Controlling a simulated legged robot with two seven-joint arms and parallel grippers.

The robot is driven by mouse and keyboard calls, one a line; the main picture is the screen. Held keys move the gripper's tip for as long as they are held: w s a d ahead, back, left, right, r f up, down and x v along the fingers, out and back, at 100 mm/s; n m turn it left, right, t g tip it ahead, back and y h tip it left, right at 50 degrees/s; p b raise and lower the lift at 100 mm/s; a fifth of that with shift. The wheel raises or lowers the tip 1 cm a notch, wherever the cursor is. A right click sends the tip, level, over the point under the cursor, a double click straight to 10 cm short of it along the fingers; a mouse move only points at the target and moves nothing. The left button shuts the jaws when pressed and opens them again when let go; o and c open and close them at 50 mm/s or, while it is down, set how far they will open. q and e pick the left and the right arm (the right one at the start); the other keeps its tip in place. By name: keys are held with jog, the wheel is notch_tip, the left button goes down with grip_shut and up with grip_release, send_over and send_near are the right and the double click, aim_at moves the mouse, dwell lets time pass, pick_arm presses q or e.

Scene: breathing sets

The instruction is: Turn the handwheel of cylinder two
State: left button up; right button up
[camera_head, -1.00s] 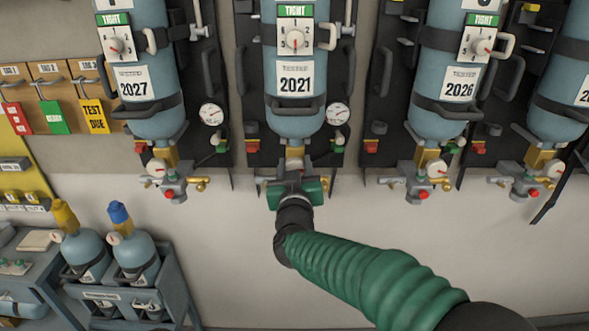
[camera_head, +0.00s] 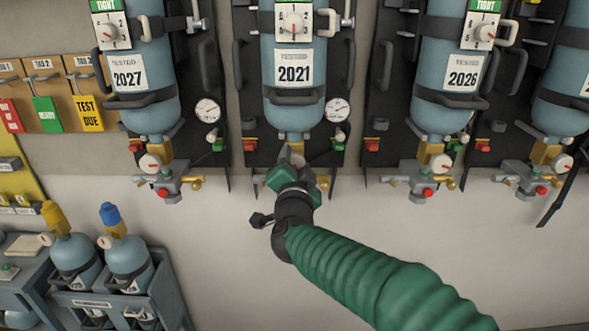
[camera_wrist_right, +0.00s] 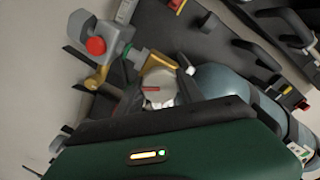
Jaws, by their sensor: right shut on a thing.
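Cylinder two, a light blue cylinder (camera_head: 293,108) labelled 2021, is strapped upright to the second dark wall panel from the left. Its handwheel, a pale round knob with a red mark (camera_wrist_right: 157,87), shows in the right wrist view between the gripper fingers. My right gripper (camera_head: 296,160) is shut on it at the valve under the cylinder, and its wrist is tilted. In the head view the green gripper body and dark wrist hide most of this valve. My left gripper is not in view.
Neighbouring cylinders labelled 2027 (camera_head: 148,110) and 2026 (camera_head: 440,105) hang on either side, with valves and brass fittings below. A cart (camera_head: 165,290) with two small cylinders stands lower left. The pale wall below the panels is clear.

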jog(key=m+b, duration=0.1)
jog(key=m, duration=0.1)
jog(key=f+m+b, duration=0.1)
jog(key=shift+a+m, duration=0.1)
jog(key=shift+m, duration=0.3)
jog(key=shift+m+b, duration=0.4)
jog(key=shift+m, duration=0.4)
jog(key=o, duration=1.2)
jog(key=shift+r, duration=0.1)
jog(key=shift+o, duration=0.9)
jog(key=shift+w+r, duration=0.1)
jog(key=shift+w, duration=0.05)
jog(key=shift+r, duration=0.1)
